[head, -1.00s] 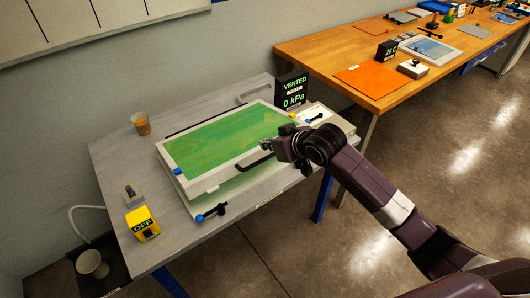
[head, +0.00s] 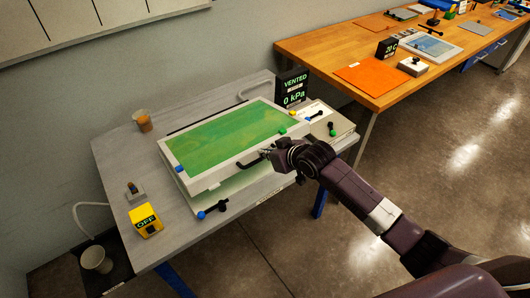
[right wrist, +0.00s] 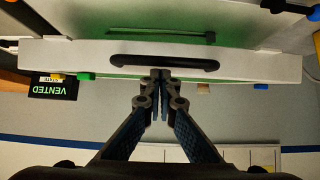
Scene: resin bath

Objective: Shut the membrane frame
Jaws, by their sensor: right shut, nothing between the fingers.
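The membrane frame (head: 205,181) is a white frame with a green membrane (head: 225,137) on the left table. Its front edge stands a little above the pale bed (head: 237,193), with a gap between them. A black bar handle (head: 247,165) is on its front side; it also shows in the right wrist view (right wrist: 163,62). My right gripper (head: 267,153) is shut and empty at the handle. In the right wrist view its fingertips (right wrist: 160,74) meet in front of the handle's middle; I cannot tell whether they touch it. My left gripper is out of view.
Clamps with blue (head: 203,214) and green (head: 332,130) knobs sit by the bed. A black display (head: 293,88) reads VENTED, 0 kPa. A yellow OFF box (head: 145,221) and a cup (head: 143,121) stand left. A wooden bench (head: 350,55) is behind right.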

